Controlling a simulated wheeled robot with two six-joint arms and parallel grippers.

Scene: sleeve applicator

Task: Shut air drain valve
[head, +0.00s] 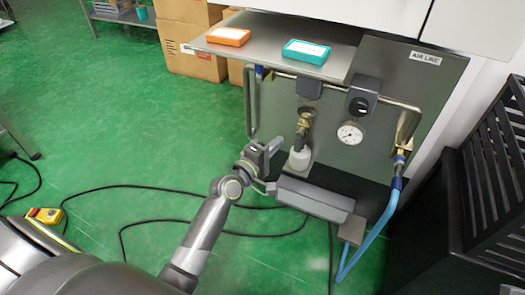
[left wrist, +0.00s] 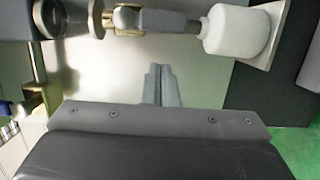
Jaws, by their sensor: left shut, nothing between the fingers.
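The air drain valve (head: 304,117) is a small brass fitting with a dark part at its top. It hangs under the pipe on the grey air line panel, above a white cup (head: 299,159). In the left wrist view the brass valve (left wrist: 130,17) lies along the top edge, with the white cup (left wrist: 236,36) to its right. My left gripper (head: 277,145) is just left of the valve and cup. Its fingers (left wrist: 160,72) are shut and empty, apart from the valve in the left wrist view. I cannot tell the handle's position. My right gripper is out of view.
A round gauge (head: 350,133) and a dark regulator knob (head: 359,105) sit right of the valve. An orange box (head: 228,36) and a teal box (head: 306,52) lie on the shelf above. A blue hose (head: 374,238) runs down at right. Black cables cross the green floor.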

